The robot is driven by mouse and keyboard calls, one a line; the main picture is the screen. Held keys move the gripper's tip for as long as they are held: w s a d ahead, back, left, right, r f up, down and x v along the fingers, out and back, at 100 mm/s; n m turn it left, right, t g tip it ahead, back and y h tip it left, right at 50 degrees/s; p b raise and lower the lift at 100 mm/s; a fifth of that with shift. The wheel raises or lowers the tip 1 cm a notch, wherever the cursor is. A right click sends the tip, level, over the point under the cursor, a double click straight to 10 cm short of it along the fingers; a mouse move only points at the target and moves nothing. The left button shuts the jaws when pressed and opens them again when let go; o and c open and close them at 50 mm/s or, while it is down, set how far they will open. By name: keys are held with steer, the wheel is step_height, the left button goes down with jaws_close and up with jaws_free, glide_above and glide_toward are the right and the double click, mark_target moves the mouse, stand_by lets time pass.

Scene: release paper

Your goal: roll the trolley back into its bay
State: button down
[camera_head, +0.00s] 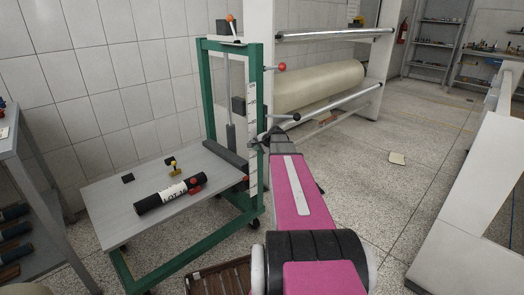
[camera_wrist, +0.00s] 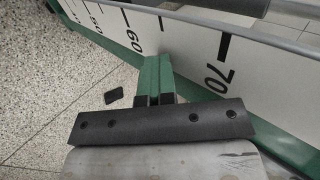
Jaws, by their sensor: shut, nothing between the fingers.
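The trolley (camera_head: 195,248) has a green frame with a tall upright part, a low grey deck and dark castors. It stands left of centre in the head view, with a white scale strip (camera_head: 253,140) on its near post. The scale shows large in the wrist view (camera_wrist: 195,50), marked 60 and 70. My gripper (camera_head: 260,140) is beside this post, at the end of my pink arm. It is shut and empty; I cannot tell whether it touches the post. No marked bay can be made out for certain.
A grey rack (camera_head: 30,185) stands at left. A large cream roll (camera_head: 320,85) is behind right. A slatted brown item (camera_head: 220,278) lies in front.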

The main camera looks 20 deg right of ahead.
steer(key=w+a, duration=0.4)
steer(key=w, duration=0.7)
steer(key=w+a, duration=0.5)
steer(key=w, duration=0.7)
steer(key=w+a, duration=0.5)
steer(key=w, duration=0.7)
steer(key=shift+w+a, duration=0.25)
steer(key=shift+w, duration=0.1)
steer(key=s+d+r, duration=0.4)
steer(key=s+r, duration=0.2)
steer(key=s, duration=0.6)
steer(key=s+a+f+n+g+h, duration=0.1)
steer(key=s+a+f+n+g, duration=0.25)
steer(key=s, duration=0.85)
steer(key=s+a+f+n+g, duration=0.1)
steer(key=s+a+f+n, duration=0.4)
steer(key=s, duration=0.7)
steer(key=s+a+f+n+g+h, duration=0.1)
steer(key=s+f+n+g, duration=0.1)
steer(key=s, duration=1.2)
steer(key=s+a+f+n+g+h, duration=0.1)
steer(key=s+f+n+g, duration=0.1)
steer(key=s, duration=1.3)
step_height(320, 180, down, 2)
steer(key=shift+a+f+n+h, duration=0.1)
steer(key=shift+a+n+h, duration=0.25)
steer(key=shift+n, duration=0.2)
